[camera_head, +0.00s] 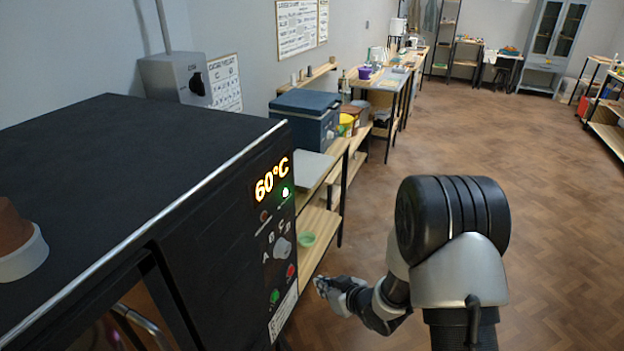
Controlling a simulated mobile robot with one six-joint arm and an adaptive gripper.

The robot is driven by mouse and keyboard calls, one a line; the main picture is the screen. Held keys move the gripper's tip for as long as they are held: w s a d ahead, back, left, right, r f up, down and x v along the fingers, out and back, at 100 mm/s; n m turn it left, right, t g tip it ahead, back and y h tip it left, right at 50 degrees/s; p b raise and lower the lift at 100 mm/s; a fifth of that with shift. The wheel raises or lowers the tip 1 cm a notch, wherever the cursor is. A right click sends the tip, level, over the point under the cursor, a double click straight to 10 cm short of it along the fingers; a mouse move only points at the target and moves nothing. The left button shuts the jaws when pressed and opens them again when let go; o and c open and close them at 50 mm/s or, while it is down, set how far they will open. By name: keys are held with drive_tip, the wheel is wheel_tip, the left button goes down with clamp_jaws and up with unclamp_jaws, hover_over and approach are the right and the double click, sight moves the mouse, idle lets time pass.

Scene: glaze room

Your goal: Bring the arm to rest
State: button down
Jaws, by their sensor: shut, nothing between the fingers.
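My arm is in the lower right of the head view, folded, with its large dark joint nearest the camera. My gripper (325,287) points left at the far end of the arm, near the front right corner of a black kiln (130,150). It is shut and looks empty. It is small in the picture, and part of the arm behind the joint is hidden. I cannot tell the exact gap between the gripper and the kiln's front.
The kiln's panel reads 60°C with a green light. A brown and white pot (22,250) stands on its top. Behind are a blue box (305,115), a wooden shelf (318,225) with a green bowl (307,240), and long tables. The wooden floor (480,130) to the right is clear.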

drive_tip(key=d+r+m+h, duration=0.2)
drive_tip(key=d+r+h, duration=0.2)
drive_tip(key=d+r, duration=0.7)
drive_tip(key=s+d+r+m+h, duration=0.3)
drive_tip(key=s+r, duration=0.5)
drive_tip(key=r, duration=0.2)
drive_tip(key=s+r+m+g, duration=0.1)
drive_tip(key=s+r+g, duration=0.1)
drive_tip(key=s, duration=1)
drive_tip(key=s+d+r+m+g, duration=0.1)
drive_tip(key=s+r, duration=0.3)
drive_tip(key=s, duration=0.8)
drive_tip(key=shift+s+m+g, duration=0.15)
drive_tip(key=shift+m+g, duration=0.25)
drive_tip(key=shift+m, duration=0.1)
drive_tip(key=shift+s, duration=0.1)
